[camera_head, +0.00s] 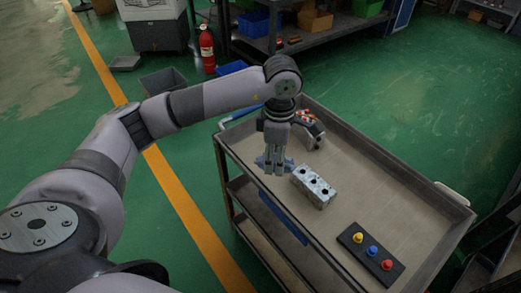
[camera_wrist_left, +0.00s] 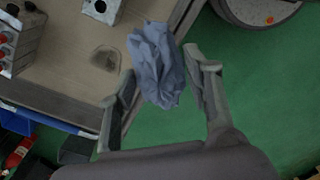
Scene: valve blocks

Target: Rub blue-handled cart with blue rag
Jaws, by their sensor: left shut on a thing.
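The cart (camera_head: 375,200) has a grey tray top, lower shelves and a blue handle (camera_head: 240,115) at its far left end. My left gripper (camera_head: 275,168) hangs over the tray's left long edge, shut on the crumpled blue rag (camera_head: 262,162). In the left wrist view the rag (camera_wrist_left: 157,65) bunches out between the two fingers, just over the cart's edge. A dark patch (camera_wrist_left: 105,58) lies on the tray near it. I cannot tell whether the rag touches the cart. My right gripper is not in view.
On the tray stand a grey valve block (camera_head: 314,187), a block with red caps (camera_head: 308,128) and a black plate (camera_head: 352,240) with yellow, blue and red knobs. A fire extinguisher (camera_head: 207,50) and shelving with bins (camera_head: 315,20) stand behind.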

